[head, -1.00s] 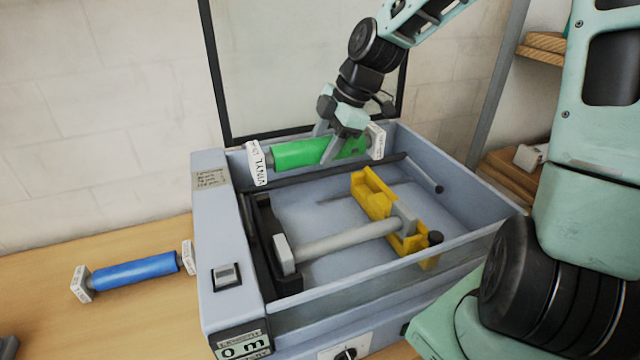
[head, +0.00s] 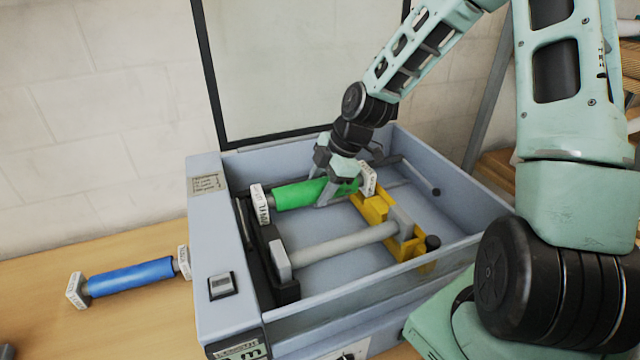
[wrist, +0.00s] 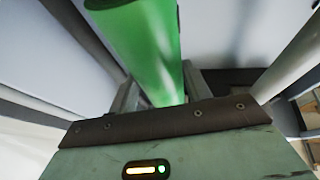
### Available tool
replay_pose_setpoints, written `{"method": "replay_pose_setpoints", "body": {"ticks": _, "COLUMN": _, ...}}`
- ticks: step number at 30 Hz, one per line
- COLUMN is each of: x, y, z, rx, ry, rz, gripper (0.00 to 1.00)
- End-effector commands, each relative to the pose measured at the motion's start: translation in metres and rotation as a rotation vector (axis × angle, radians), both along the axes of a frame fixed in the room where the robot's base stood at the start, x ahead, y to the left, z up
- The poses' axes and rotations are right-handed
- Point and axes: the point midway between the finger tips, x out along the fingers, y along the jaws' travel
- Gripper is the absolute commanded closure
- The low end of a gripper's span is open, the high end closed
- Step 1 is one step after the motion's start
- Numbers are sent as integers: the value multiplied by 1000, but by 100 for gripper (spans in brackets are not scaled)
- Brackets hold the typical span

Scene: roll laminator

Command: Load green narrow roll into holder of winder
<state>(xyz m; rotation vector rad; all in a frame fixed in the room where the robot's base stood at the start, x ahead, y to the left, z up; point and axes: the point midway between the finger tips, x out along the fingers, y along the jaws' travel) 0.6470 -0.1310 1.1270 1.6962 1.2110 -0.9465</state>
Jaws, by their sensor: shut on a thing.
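The green narrow roll (head: 298,194) has white labelled square end caps and is held level inside the winder's tray. My gripper (head: 333,196) is shut on it right of its middle, from above. In the wrist view the green roll (wrist: 150,45) lies between my fingers. The winder (head: 207,256) is a grey-blue open box. Its holder has a black bracket (head: 268,243) at the left and a yellow bracket (head: 372,205) at the right. The roll's left cap is by the black bracket's back end, its right cap just above the yellow bracket's back end. Whether they touch is unclear.
A grey core (head: 340,245) spans the front of the holder. A blue roll (head: 130,277) lies on the wooden table (head: 60,322) at the left. The winder's lid (head: 300,65) stands open behind.

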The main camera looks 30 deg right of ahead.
Motion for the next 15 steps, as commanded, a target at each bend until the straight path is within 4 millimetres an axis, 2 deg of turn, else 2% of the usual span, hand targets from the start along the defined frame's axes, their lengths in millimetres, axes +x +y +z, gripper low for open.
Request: {"method": "replay_pose_setpoints", "body": {"ticks": 15, "x": 0, "y": 0, "z": -10, "rx": 0, "ry": -1, "rz": 0, "gripper": 89}}
